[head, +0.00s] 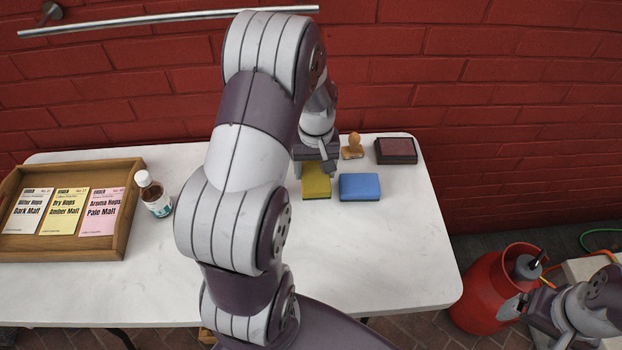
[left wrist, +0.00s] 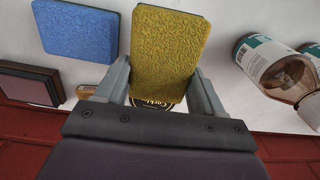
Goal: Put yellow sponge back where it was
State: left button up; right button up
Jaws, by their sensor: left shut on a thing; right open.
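The yellow sponge (head: 317,183) is near the back of the white table, just left of the blue sponge (head: 360,187). My left gripper (head: 316,168) is shut on the yellow sponge. In the left wrist view the yellow sponge (left wrist: 168,48) sits between the two fingers (left wrist: 160,85), with the blue sponge (left wrist: 77,30) beside it. I cannot tell whether the yellow sponge touches the table. My right gripper (head: 527,284) is at the lower right of the head view, away from the table, open and empty.
A wooden stamp (head: 352,147) and a dark ink pad (head: 396,150) stand behind the blue sponge. A brown bottle (head: 155,196) and a wooden tray (head: 130,214) with cards are at left. A round label shows partly behind the yellow sponge. A red gas cylinder (head: 482,293) stands right of the table.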

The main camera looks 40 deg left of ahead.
aim_at(312, 179)
pick_arm(q)
jog(key=shift+s+a+f, duration=0.1)
jog(key=shift+a+f, duration=0.15)
jog(key=shift+a, duration=0.1)
notch_tip(312, 179, down, 4)
jog(key=shift+r, duration=0.1)
jog(key=shift+f, duration=0.2)
jog(key=o, duration=0.9)
jog(key=shift+o, duration=0.2)
notch_tip(312, 179, up, 12)
jog(key=shift+d+f+p, duration=0.1)
jog(key=shift+p, duration=0.25)
jog(key=s+d+m+t, duration=0.1)
jog(key=s+d+m, duration=0.7)
jog(key=d, duration=0.6)
jog(key=shift+s, duration=0.5)
